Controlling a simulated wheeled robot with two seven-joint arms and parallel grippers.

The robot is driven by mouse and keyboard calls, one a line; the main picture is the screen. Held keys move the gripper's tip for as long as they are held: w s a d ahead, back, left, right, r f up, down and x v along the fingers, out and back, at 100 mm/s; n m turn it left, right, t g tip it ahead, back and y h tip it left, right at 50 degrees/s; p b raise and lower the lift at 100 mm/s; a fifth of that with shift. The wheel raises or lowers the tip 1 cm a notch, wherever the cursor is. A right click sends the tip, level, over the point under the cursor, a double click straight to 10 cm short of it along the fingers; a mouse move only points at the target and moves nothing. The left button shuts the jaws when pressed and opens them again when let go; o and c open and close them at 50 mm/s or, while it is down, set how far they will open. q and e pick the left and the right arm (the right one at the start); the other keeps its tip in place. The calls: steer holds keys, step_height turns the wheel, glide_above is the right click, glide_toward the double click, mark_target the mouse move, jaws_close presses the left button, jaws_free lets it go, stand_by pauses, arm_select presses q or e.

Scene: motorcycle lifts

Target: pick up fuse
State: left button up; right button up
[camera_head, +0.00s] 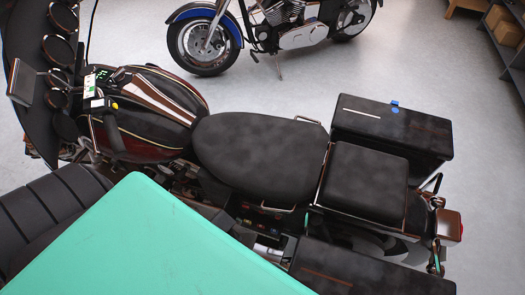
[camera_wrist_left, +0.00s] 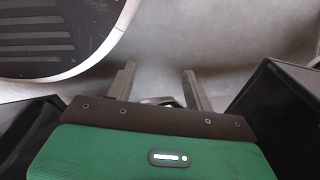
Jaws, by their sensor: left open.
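No fuse can be told for certain. A row of tiny coloured pieces (camera_head: 260,215) shows in the motorcycle's side below the seat in the head view, too small to identify. A small bright blue piece (camera_head: 395,104) shows at the far pannier's top edge; I cannot tell what it is. My left gripper (camera_wrist_left: 159,69) is open, with its two fingers apart and nothing visible between them in the left wrist view. It does not show in the head view, so its place relative to the small pieces is unclear. My right gripper is not in view.
The motorcycle's black seat (camera_head: 262,155), dark tank (camera_head: 150,110), far pannier (camera_head: 390,135) and near pannier (camera_head: 350,272) fill the middle. A blue motorcycle (camera_head: 285,30) stands behind. Grey floor (camera_head: 480,190) is clear at right. A shelf (camera_head: 505,45) stands far right.

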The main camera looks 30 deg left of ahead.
arm_select(q)
steer(key=w+d+r+n+t+b, duration=0.1)
steer(key=w+r+n, duration=0.1)
steer(key=w+r, duration=0.9)
steer(key=w+d+r+n+t+b, duration=0.1)
steer(key=w+r+n+t+b, duration=0.1)
steer(key=w+r, duration=0.95)
glide_above(260, 227)
steer(key=s, duration=0.2)
steer(key=shift+y, duration=0.4)
steer(key=f, duration=0.5)
steer(key=shift+s+d+f+b, duration=0.1)
steer(key=shift+d+f+b, duration=0.1)
steer(key=shift+d+b, duration=0.1)
steer(key=x, duration=0.4)
steer(key=shift+f, duration=0.2)
steer(key=shift+w+f, duration=0.25)
steer(key=shift+w, duration=0.05)
steer(key=shift+c, duration=1.1)
steer(key=c, duration=0.7)
steer(key=shift+c, duration=0.6)
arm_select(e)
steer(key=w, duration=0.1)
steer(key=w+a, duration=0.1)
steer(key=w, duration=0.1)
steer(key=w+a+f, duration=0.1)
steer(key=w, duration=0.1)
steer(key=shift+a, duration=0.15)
